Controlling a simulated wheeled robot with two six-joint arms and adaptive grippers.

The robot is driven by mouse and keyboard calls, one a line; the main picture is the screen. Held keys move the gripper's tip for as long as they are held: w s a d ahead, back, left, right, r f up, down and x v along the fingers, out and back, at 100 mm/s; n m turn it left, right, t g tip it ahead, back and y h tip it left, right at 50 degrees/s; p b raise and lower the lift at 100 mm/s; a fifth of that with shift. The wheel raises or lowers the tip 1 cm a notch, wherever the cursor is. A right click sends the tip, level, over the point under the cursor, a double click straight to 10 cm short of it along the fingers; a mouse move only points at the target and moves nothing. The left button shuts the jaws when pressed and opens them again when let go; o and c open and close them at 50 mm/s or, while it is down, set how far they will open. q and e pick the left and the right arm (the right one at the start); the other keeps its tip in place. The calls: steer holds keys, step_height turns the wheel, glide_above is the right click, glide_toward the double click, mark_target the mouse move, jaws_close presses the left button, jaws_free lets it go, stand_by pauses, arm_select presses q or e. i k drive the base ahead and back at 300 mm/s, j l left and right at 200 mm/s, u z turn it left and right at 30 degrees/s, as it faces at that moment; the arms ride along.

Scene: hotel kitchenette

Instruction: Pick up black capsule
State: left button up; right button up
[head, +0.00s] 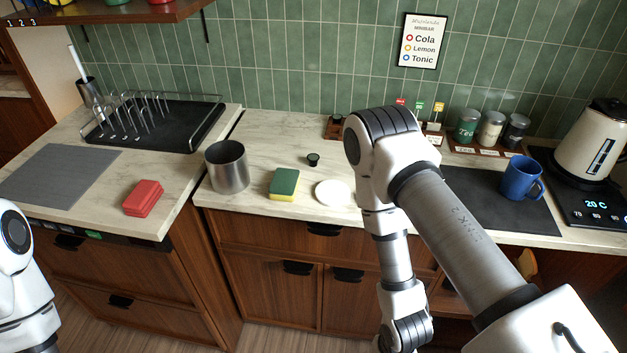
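A small black capsule (313,159) stands on the marble counter, behind and between the sponge and the white saucer. It is apart from the things around it. My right arm comes in from the lower right, bends at the elbow over the counter and hangs down in front of the cabinets. Its gripper is not visible in the head view. Only a part of my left arm shows at the lower left edge, and its gripper is out of view.
A steel canister (228,168), a green-yellow sponge (284,184) and a white saucer (332,193) stand near the capsule. Red cloths (143,198) lie left. A blue mug (521,178) and kettle (592,140) stand right. My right arm hides part of the counter.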

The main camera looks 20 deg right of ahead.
mark_target(312, 158)
steer(key=j+z, duration=0.7)
steer(key=z, duration=0.25)
steer(key=i+j, duration=0.05)
